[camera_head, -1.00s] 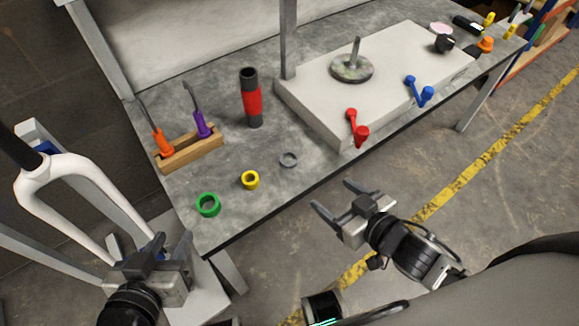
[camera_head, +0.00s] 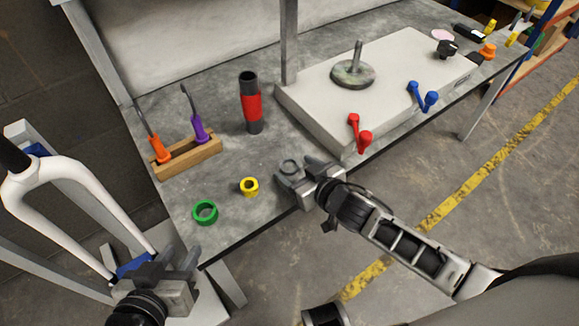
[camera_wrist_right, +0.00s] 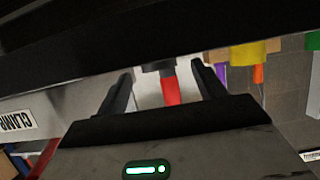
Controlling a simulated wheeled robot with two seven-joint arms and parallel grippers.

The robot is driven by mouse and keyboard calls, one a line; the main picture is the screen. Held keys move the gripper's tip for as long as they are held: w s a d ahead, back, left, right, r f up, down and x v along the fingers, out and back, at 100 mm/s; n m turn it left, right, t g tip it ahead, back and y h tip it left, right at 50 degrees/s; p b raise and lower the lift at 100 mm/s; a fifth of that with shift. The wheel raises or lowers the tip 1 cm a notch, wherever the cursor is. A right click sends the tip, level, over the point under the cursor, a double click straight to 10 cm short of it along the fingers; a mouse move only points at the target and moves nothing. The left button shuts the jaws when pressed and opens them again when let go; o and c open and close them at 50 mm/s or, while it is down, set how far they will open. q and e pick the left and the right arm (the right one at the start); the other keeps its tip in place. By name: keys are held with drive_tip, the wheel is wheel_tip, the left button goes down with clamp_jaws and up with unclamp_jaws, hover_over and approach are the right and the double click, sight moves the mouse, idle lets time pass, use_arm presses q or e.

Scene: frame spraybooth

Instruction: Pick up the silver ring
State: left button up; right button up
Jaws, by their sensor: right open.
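The silver ring (camera_head: 290,166) lies flat on the grey workbench near its front edge, right of the yellow ring (camera_head: 249,187) and the green ring (camera_head: 205,212). My right gripper (camera_head: 297,171) is open, low at the bench edge, with its fingertips beside the ring. The head view does not show clearly whether they touch it. In the right wrist view, my right gripper (camera_wrist_right: 165,85) shows its two fingers apart, and I cannot make out the silver ring there. My left gripper (camera_head: 172,262) is apart from the bench, at the lower left by the white fork, with its fingers apart.
A red and black tube (camera_head: 251,103) stands behind the rings. A wooden rack (camera_head: 188,157) with orange- and purple-handled tools is at the left. A pale raised plate (camera_head: 400,75) with red and blue clamp levers lies to the right. A white fork (camera_head: 62,180) stands at the far left.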

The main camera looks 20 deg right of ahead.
drive_tip(key=shift+w+a+f, duration=0.1)
drive_tip(key=shift+w+f, duration=0.05)
drive_tip(key=shift+w, duration=0.15)
drive_tip(key=c, duration=1)
use_arm(q)
drive_tip(key=shift+w+f, duration=0.15)
drive_tip(key=shift+f, duration=0.05)
use_arm(e)
drive_tip(key=shift+c, duration=0.2)
use_arm(q)
drive_tip(key=shift+r, duration=0.1)
